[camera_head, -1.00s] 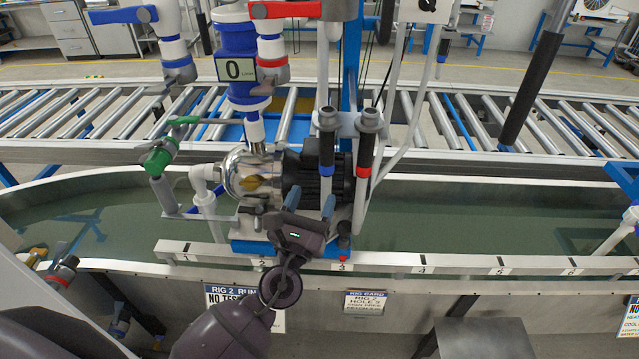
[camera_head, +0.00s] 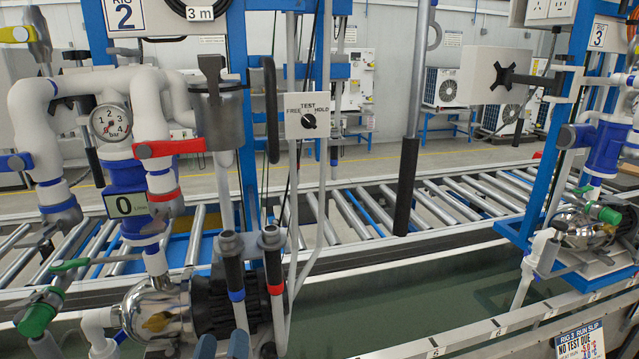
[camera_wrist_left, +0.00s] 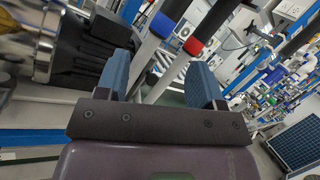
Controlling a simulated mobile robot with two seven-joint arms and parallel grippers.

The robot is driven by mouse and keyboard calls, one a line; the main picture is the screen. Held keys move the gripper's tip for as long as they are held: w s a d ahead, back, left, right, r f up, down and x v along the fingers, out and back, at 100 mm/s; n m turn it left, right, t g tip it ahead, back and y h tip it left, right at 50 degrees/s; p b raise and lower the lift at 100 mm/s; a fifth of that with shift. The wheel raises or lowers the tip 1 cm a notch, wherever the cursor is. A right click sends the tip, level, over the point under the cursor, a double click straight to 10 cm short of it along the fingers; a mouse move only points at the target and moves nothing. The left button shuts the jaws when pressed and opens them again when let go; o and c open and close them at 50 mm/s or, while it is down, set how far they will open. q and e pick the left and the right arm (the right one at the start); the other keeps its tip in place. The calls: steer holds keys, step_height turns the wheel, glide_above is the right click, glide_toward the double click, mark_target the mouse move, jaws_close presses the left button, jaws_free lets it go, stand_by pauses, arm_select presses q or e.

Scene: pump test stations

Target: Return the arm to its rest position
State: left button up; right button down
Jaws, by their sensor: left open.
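My left gripper (camera_head: 222,346) shows only as two blue fingertips at the bottom edge of the head view, in front of the pump's black motor (camera_head: 215,308). In the left wrist view the gripper (camera_wrist_left: 158,78) has its two blue fingers wide apart, with nothing held between them. The motor (camera_wrist_left: 88,45) is beyond the left finger. Two grey wands, one with a blue band (camera_head: 236,296) and one with a red band (camera_head: 275,290), stand upright just beyond the fingers. The rest of my left arm is below the head view. My right gripper is not in view.
The rig 2 pipes with a gauge (camera_head: 111,122) and red lever (camera_head: 168,148) rise at left. A FREE/TEST/HOLD switch box (camera_head: 308,115) hangs centrally. A water trough (camera_head: 400,290) and roller conveyor (camera_head: 350,215) run behind. Rig 3 (camera_head: 585,225) stands at right.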

arm_select(q)
steer(key=s+a+f+n+g, duration=0.1)
steer(key=a+f+n+g, duration=0.3)
steer(key=n, duration=0.6)
steer(key=s+f+n+g, duration=0.1)
steer(key=f+n, duration=0.5)
steer(key=n, duration=0.4)
steer(key=s+a+f+n+g, duration=0.2)
steer(key=s+a+f+n, duration=0.1)
steer(key=s+f+n, duration=0.2)
steer(key=s+a+f+n+g, duration=0.2)
steer(key=s+f+n, duration=0.3)
steer(key=s, duration=0.5)
steer(key=shift+a+f+g, duration=0.4)
steer(key=shift+a+f, duration=0.25)
steer(key=shift+f, duration=0.25)
